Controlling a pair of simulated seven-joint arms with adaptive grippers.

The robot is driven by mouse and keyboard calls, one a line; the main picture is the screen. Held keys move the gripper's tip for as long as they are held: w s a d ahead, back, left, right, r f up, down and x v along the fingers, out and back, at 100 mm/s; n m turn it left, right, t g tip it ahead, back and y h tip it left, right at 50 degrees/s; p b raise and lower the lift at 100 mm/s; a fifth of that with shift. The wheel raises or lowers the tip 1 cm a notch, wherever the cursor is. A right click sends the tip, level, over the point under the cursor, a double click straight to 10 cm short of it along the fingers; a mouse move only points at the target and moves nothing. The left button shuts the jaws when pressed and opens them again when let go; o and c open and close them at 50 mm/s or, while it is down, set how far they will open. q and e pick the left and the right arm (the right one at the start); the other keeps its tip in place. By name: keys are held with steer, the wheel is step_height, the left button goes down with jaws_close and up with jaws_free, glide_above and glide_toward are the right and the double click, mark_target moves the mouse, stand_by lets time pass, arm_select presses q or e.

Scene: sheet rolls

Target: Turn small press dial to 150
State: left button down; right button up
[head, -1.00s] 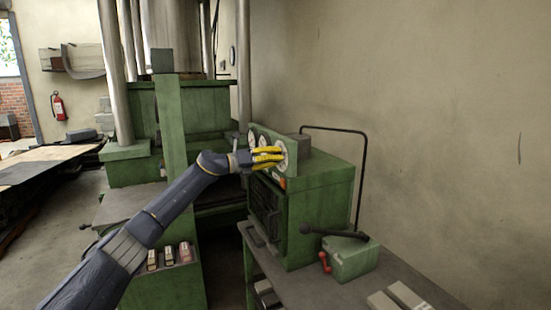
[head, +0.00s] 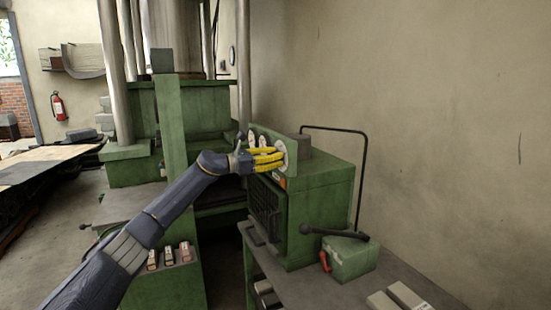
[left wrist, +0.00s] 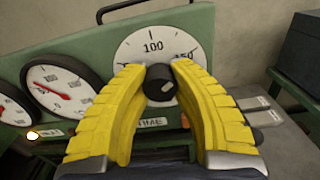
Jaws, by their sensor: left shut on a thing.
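The small press dial (left wrist: 152,46) is a round white face with 100 and 150 printed on it and a black knob (left wrist: 161,85) at its centre. A pale mark shows on the knob. My left gripper (head: 281,156) has yellow fingers pointing at the dial panel on the green press box (head: 318,195). In the left wrist view, its fingertips (left wrist: 160,69) are shut on the knob, one on each side. The 100 lies above the knob and the 150 is partly behind the right finger. The lower dial face is partly hidden. My right gripper is not in view.
Two round gauges with red needles (left wrist: 60,90) sit left of the dial on the green panel. A green box with a lever (head: 350,257) stands on the grey bench (head: 330,292). A black bent rail (head: 364,165) rises behind the press box. The wall is on the right.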

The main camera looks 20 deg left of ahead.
arm_select(q)
steer(key=shift+r+m, duration=0.3)
steer(key=shift+r, duration=0.05)
stand_by(0.3)
steer(key=c, duration=1.3)
jaws_free()
steer(key=shift+c, duration=0.2)
steer(key=o, duration=0.4)
steer(key=shift+f, duration=0.2)
steer(key=v, duration=1.2)
